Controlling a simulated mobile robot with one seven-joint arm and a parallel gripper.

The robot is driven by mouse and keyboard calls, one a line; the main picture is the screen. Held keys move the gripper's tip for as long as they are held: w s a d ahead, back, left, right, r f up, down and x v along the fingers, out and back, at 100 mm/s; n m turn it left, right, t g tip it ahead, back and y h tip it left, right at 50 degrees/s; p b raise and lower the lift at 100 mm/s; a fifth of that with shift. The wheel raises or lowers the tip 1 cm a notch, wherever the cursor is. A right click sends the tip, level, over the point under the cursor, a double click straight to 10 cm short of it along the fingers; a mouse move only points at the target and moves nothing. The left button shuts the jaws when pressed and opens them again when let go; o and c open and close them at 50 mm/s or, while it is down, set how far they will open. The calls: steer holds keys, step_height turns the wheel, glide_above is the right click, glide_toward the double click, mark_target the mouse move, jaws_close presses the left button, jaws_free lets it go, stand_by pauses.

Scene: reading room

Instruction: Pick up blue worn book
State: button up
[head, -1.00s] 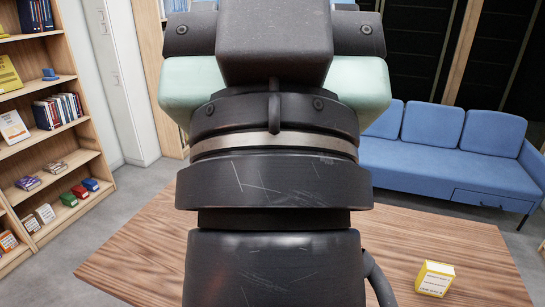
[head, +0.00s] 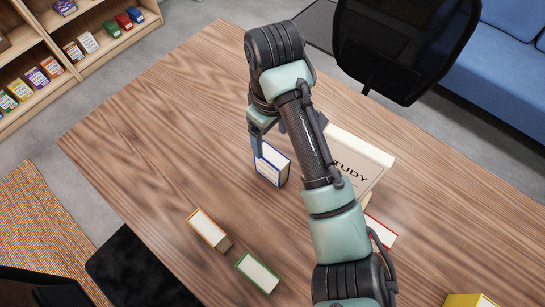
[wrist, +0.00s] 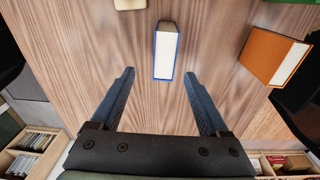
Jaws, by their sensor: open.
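The blue book (head: 271,165) stands on the wooden table (head: 150,110), close to my gripper (head: 268,145) in the head view. In the wrist view the blue book (wrist: 166,52) shows white page edges framed by blue covers. My arm hides part of the table in the head view. I cannot make out wear on the cover.
An orange book (head: 209,228) and a green book (head: 257,272) lie nearer on the table. A sign reading STUDY (head: 355,165), a red book (head: 380,230) and a yellow book (head: 470,300) are to the right. A black chair (head: 400,45) stands behind. The table's left part is clear.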

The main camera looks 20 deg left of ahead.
mark_target(274, 156)
steer(key=shift+g, duration=0.3)
steer(key=f, duration=0.2)
steer(key=f+b, duration=0.1)
steer(key=f, duration=0.2)
steer(key=s+d+f, duration=0.1)
steer(key=f, duration=0.2)
steer(key=shift+b, duration=0.35)
steer(key=shift+w+a+f, duration=0.1)
steer(key=shift+a+f, duration=0.1)
steer(key=shift+f, duration=1.25)
steer(key=shift+w+a+f, duration=0.1)
steer(key=shift+a+f, duration=0.05)
steer(key=shift+f, duration=1.3)
jaws_close()
